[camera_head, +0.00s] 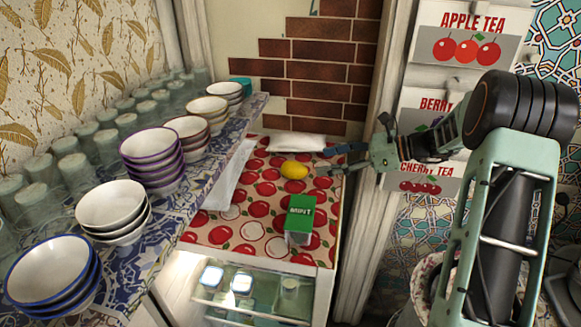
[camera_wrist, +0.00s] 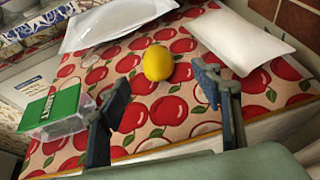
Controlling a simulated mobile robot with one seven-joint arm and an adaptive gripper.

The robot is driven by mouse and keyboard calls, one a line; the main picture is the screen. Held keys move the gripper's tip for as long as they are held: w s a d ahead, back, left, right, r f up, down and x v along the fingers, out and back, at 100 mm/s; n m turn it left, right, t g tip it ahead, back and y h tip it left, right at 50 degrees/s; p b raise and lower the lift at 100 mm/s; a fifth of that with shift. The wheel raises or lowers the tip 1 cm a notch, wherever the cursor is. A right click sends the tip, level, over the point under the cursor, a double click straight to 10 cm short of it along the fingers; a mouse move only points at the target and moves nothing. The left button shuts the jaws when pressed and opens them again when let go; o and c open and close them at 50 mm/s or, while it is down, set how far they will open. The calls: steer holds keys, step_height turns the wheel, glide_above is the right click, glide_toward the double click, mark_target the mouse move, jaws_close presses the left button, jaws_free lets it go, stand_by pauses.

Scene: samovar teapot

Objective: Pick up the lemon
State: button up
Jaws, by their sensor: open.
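The yellow lemon (camera_head: 294,170) lies on the apple-patterned cloth on top of a low cabinet, near its back right. It also shows in the wrist view (camera_wrist: 158,63), just beyond the gap between my fingertips. My gripper (camera_head: 333,159) reaches in from the right in the head view, to the right of the lemon and apart from it. In the wrist view my gripper (camera_wrist: 164,88) has its two fingers spread wide with nothing between them.
A green-topped box (camera_head: 300,215) stands in front of the lemon. A white packet (camera_head: 296,142) lies behind it and another (camera_head: 229,180) to the left. Stacked bowls (camera_head: 153,158) and glasses fill the left shelf. A door frame (camera_head: 368,230) borders the cabinet's right.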

mark_target(304, 165)
steer(key=x, duration=0.3)
steer(key=p+x, duration=0.1)
steer(key=x, duration=0.6)
steer(key=shift+s+a+f+p, duration=0.15)
steer(key=shift+s+f+p, duration=0.05)
steer(key=shift+s+p, duration=0.1)
steer(key=c, duration=1.2)
steer(key=shift+c, duration=0.4)
steer(key=shift+r, duration=0.2)
